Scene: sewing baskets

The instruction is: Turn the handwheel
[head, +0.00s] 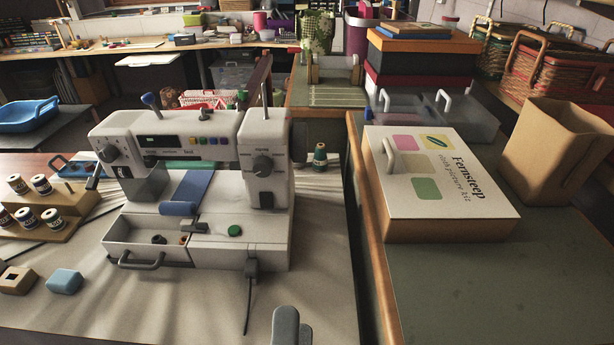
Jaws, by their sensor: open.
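A white sewing machine (190,137) stands on the light table at the left. A dark shape (299,141) shows narrowly beside the right column. I cannot tell for sure which of these is the handwheel. A blue strip (190,190) lies over the bed, and a small drawer (145,253) at the front stands open.
Thread spools on a stepped rack (62,222) stand left of the machine, and a small spool (319,155) to its right. A blue block (64,281) lies at front left. A kit box (440,185) and cardboard bin (555,150) stand on the right counter. The table's front right is mostly clear.

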